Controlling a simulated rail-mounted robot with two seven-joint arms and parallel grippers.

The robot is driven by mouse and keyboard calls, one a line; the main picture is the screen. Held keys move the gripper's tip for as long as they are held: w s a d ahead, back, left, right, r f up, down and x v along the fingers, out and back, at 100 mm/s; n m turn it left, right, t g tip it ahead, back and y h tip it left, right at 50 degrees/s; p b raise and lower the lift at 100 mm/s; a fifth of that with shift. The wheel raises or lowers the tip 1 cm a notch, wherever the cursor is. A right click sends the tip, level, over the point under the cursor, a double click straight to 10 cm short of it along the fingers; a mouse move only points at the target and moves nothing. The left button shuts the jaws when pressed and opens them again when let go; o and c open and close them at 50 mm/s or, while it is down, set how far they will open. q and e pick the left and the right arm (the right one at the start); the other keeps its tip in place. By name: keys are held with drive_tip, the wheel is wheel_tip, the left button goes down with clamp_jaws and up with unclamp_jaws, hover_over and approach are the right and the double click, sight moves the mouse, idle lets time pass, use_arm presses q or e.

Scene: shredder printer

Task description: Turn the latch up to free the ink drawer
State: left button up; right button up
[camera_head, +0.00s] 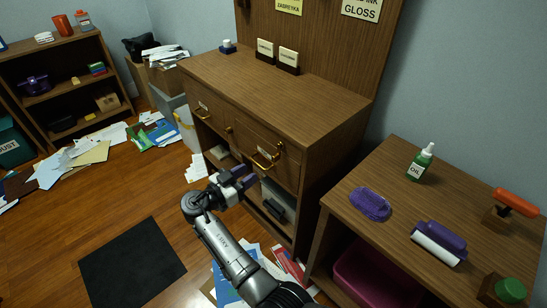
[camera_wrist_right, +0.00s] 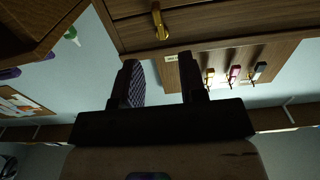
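The wooden cabinet (camera_head: 315,150) has two drawers side by side. The right drawer front (camera_head: 268,145) has a brass pull (camera_head: 262,162) and a label. A small brass latch (camera_head: 281,147) sits at its upper right; its exact angle is too small to tell. Another small brass piece (camera_head: 228,129) sits between the drawers. My right gripper (camera_head: 246,177) is in front of the cabinet, below and left of the right drawer's pull, apart from the latch. In the right wrist view its fingers (camera_wrist_right: 160,85) are spread with nothing between them. A brass fitting (camera_wrist_right: 159,20) shows beyond them. My left gripper is out of view.
Papers (camera_head: 75,165) litter the floor at left. An open shelf with a dark item (camera_head: 274,209) lies under the drawers.

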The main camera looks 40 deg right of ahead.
sight(273, 158)
drive_tip(key=shift+w+d+f+b, duration=0.1)
drive_tip(key=shift+d+b, duration=0.65)
drive_tip(key=shift+d, duration=2.15)
drive_tip(key=shift+w+d+b, duration=0.1)
drive_tip(key=shift+d+b, duration=0.65)
drive_tip(key=shift+d, duration=2.1)
clamp_jaws()
